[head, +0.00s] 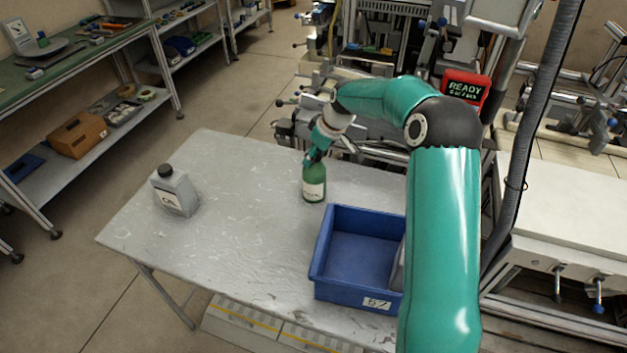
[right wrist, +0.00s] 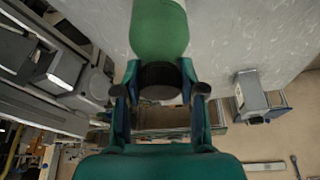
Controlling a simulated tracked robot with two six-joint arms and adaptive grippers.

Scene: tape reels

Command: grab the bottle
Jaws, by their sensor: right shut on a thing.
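A green bottle with a pale label (head: 314,188) stands upright on the grey table (head: 240,230), near its far edge. My right gripper (head: 315,158) is at the top of the bottle, and its arm comes in from the right. In the right wrist view the fingers (right wrist: 160,88) are on both sides of the dark cap, shut on it, with the green bottle body (right wrist: 158,30) beyond. The bottle's base appears to be on the table. My left gripper is not in view.
A blue bin (head: 345,265) marked with a label stands on the table right of and nearer than the bottle. A grey jug with a black cap (head: 175,192) stands at the left, and also shows in the right wrist view (right wrist: 252,93). The table between jug and bottle is clear.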

